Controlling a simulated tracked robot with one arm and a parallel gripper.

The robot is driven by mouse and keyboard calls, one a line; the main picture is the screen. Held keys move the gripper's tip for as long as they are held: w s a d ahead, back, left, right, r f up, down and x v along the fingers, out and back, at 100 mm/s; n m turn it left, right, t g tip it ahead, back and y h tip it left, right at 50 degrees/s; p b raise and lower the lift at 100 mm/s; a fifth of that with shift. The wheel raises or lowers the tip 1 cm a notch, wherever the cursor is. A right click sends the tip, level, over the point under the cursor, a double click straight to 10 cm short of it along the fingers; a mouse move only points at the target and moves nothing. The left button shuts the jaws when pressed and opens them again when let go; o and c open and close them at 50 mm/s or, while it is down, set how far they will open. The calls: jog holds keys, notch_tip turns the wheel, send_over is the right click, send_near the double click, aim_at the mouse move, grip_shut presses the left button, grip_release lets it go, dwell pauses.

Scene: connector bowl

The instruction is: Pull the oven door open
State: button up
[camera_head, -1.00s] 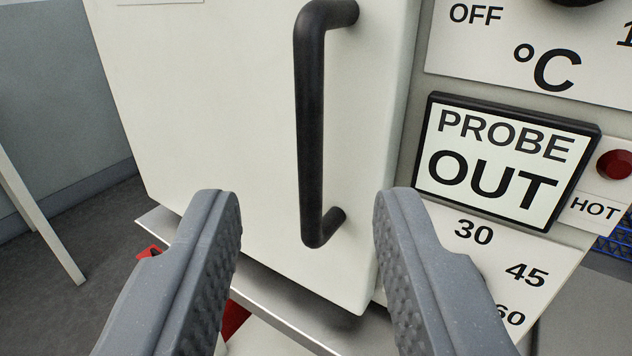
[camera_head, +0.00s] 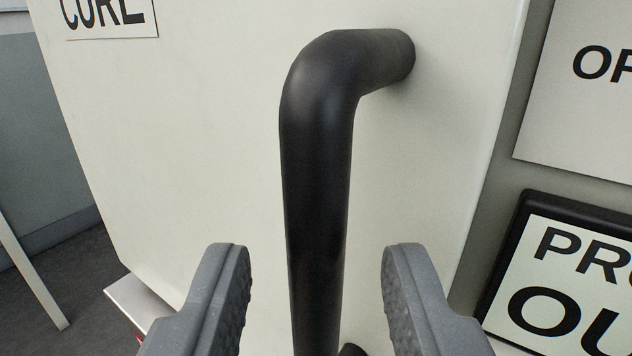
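The oven door (camera_head: 190,150) is a cream-white panel filling most of the head camera view, and it looks shut. Its handle (camera_head: 318,190) is a thick black vertical bar, bent at the top to meet the door near its right edge. My gripper (camera_head: 316,275) is open, with one grey finger on each side of the handle's lower part. There are visible gaps between the bar and both fingers. The handle's lower end is mostly cut off by the picture's bottom edge.
A black-framed panel (camera_head: 513,250) reading "PRO… OU…" stands on the oven front close to the right finger. A label (camera_head: 110,15) is on the door at top left. Grey floor and a pale leg (camera_head: 35,275) show at far left.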

aim_at(312, 279)
jog(key=shift+w, duration=1.6)
grip_shut()
